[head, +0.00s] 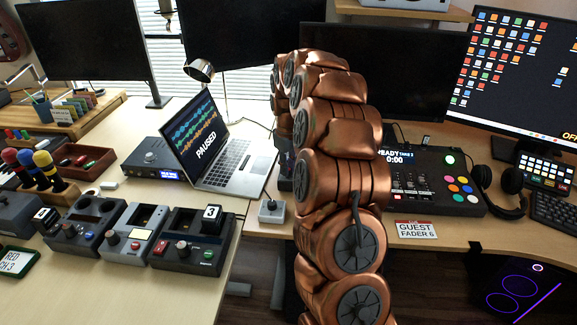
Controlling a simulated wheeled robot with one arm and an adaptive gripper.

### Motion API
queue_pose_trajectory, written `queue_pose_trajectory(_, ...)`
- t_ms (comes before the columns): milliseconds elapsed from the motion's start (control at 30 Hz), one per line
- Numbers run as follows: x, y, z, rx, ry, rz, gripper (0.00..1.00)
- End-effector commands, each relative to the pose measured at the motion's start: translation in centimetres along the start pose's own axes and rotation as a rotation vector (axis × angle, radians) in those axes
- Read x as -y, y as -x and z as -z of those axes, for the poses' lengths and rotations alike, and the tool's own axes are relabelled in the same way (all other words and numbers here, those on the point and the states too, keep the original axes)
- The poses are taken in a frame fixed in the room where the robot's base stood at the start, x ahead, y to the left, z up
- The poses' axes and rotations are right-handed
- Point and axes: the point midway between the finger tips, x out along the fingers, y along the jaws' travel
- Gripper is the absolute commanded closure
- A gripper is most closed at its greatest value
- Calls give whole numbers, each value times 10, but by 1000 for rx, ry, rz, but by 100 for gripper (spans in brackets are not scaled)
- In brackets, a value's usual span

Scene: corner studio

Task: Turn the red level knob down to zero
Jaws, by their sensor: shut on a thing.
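My copper-coloured arm rises through the middle of the head view and bends over at the top, its far part going down behind its near links. My gripper is hidden behind the arm, so its fingers and what they touch do not show. I cannot make out a red level knob for certain. The black mixer console (455,190) is on the right part of the desk, with a lit display and several coloured round buttons; my arm covers its left side. A dark shape (285,172) shows just left of my arm, too covered to identify.
A laptop (235,160) reading PAUSED and an audio box (153,158) stand left of my arm. Small control boxes (190,240) line the left desk's front edge. A small grey switch box (271,210) stands close to my arm. Headphones (512,182) lie right of the console.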

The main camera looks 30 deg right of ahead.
Motion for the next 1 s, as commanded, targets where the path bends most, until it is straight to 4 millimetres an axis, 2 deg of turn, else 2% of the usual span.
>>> queue_pose_trajectory(400, 0, -1, -2, 5, 216, 4, 100)
queue_pose_trajectory(1000, 0, -2, -2, 6, 257, 4, 100)
